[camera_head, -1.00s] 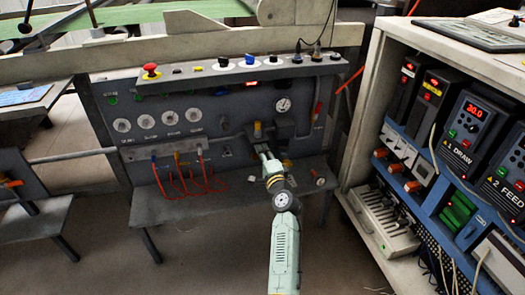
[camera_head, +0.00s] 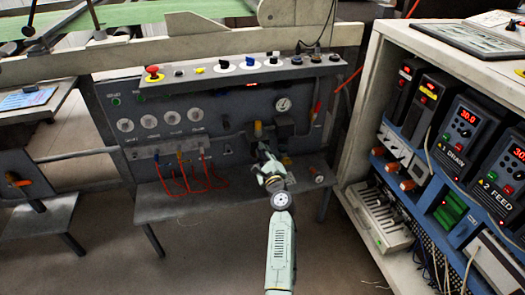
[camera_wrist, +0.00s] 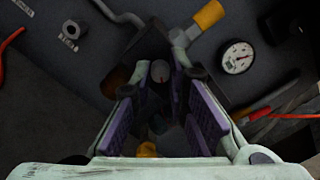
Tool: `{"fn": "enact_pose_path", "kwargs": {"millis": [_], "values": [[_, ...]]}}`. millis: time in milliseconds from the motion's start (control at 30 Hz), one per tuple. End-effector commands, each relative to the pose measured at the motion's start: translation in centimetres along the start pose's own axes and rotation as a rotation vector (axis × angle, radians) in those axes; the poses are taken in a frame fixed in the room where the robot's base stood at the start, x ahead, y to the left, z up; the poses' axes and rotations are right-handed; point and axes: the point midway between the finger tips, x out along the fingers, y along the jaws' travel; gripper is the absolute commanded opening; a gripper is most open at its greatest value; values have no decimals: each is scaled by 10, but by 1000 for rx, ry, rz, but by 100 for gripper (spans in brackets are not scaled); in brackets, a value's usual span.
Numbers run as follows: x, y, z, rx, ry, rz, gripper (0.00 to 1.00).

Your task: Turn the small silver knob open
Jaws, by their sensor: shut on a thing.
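The small silver knob (camera_wrist: 159,71) shows in the wrist view as a grey round end with a red mark, at the far end of the gap between my purple finger pads. My gripper (camera_wrist: 161,92) is shut on it, one finger at each side, though the contact itself is partly hidden. In the head view my gripper (camera_head: 264,155) reaches the grey panel below the gauge, and the knob is hidden there behind it.
A round gauge (camera_wrist: 237,58) and a yellow-handled pipe (camera_wrist: 208,15) are close by on the panel. A red-handled part (camera_wrist: 265,113) lies to the right. Red cables (camera_head: 180,178) hang at left. A cabinet (camera_head: 350,125) stands at right.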

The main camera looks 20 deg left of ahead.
Motion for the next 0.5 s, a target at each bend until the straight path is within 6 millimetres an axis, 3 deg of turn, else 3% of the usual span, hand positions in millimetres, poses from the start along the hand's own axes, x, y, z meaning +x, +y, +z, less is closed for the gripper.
{"fn": "enact_pose_path", "kwargs": {"millis": [500], "values": [[1, -1, 2, 36, -2, -4, 0]]}}
